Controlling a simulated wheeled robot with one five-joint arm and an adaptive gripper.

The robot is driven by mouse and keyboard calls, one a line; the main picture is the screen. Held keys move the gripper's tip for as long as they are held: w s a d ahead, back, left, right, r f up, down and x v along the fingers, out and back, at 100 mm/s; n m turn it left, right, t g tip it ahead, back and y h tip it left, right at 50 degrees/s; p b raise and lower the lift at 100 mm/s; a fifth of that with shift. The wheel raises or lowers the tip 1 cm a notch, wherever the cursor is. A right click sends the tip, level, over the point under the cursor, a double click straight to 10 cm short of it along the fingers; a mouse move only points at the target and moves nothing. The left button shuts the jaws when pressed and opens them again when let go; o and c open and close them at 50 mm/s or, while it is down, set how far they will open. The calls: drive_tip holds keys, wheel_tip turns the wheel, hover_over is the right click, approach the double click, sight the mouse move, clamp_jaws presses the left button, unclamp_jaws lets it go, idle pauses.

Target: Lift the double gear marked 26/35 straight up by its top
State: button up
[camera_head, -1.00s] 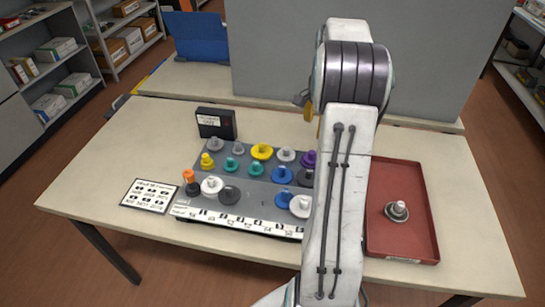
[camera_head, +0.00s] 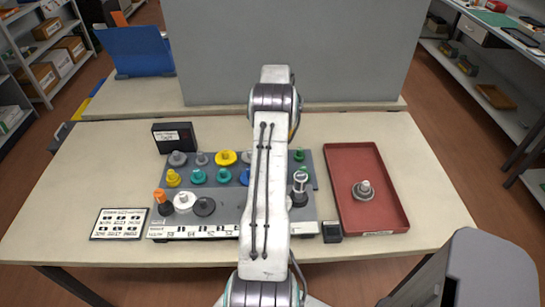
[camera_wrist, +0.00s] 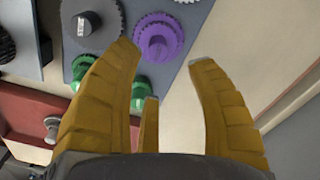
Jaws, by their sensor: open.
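Several gears on posts stand on a grey board (camera_head: 228,205); I cannot read any 26/35 marking. In the wrist view, a purple gear (camera_wrist: 160,38) with a raised hub lies just beyond my gripper (camera_wrist: 163,58). Green gears (camera_wrist: 140,82) and a dark grey gear (camera_wrist: 90,22) lie left of it. My gripper's yellow fingers are spread, with nothing between them. In the head view my arm hides the gripper and part of the board. A grey stepped gear (camera_head: 363,190) stands alone in the red tray (camera_head: 400,215).
A black box (camera_head: 174,138) stands behind the board's left end and a marked card (camera_head: 120,224) lies left of it. A small dark block (camera_head: 332,231) sits between board and tray. A grey partition (camera_head: 360,50) rises behind the table.

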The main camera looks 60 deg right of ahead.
drive_tip(key=f, duration=0.1)
drive_tip(key=a+f+p, duration=0.1)
drive_tip(key=f, duration=0.1)
drive_tip(key=shift+w+f, duration=0.15)
drive_tip(key=shift+f, duration=0.15)
drive_tip(key=shift+d+f, duration=0.1)
drive_tip(key=shift+f, duration=0.6)
clamp_jaws()
